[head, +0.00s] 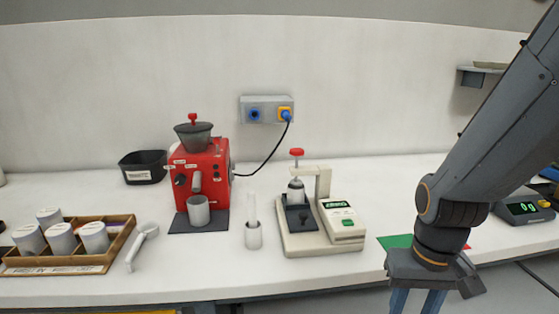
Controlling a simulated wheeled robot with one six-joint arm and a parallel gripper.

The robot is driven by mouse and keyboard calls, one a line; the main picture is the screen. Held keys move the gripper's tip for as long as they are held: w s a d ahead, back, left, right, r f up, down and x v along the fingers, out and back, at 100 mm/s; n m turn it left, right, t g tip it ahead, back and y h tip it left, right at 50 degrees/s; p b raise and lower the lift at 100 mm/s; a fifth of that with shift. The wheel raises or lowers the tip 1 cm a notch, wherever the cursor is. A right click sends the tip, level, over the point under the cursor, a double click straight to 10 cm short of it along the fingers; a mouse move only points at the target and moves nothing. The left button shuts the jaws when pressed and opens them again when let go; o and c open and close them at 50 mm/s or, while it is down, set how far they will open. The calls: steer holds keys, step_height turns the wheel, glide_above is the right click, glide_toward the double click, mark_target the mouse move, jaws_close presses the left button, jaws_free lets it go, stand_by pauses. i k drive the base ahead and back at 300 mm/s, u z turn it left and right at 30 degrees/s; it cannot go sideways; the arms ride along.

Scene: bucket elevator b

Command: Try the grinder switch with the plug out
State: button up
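The red grinder (201,172) stands upright on the white counter, left of centre, with a dark hopper on top and a grey cup under its spout. A dark knob (181,180) shows on its left front; I cannot tell whether it is the switch or how it is set. My gripper (416,306) points down at the lower right, far from the grinder. Its blue fingers are apart; their tips are cut off.
A wooden tray (118,256) with white canisters and a white scoop (141,244) lie at left. A press-like device (318,240) and small white holder (254,236) stand between grinder and gripper. A green mat (394,242) and scale (523,208) are at right.

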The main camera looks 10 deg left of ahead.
mark_target(217, 141)
steer(key=u, duration=0.7)
steer(key=k, duration=0.65)
steer(key=u, duration=0.35)
steer(key=i, duration=0.55)
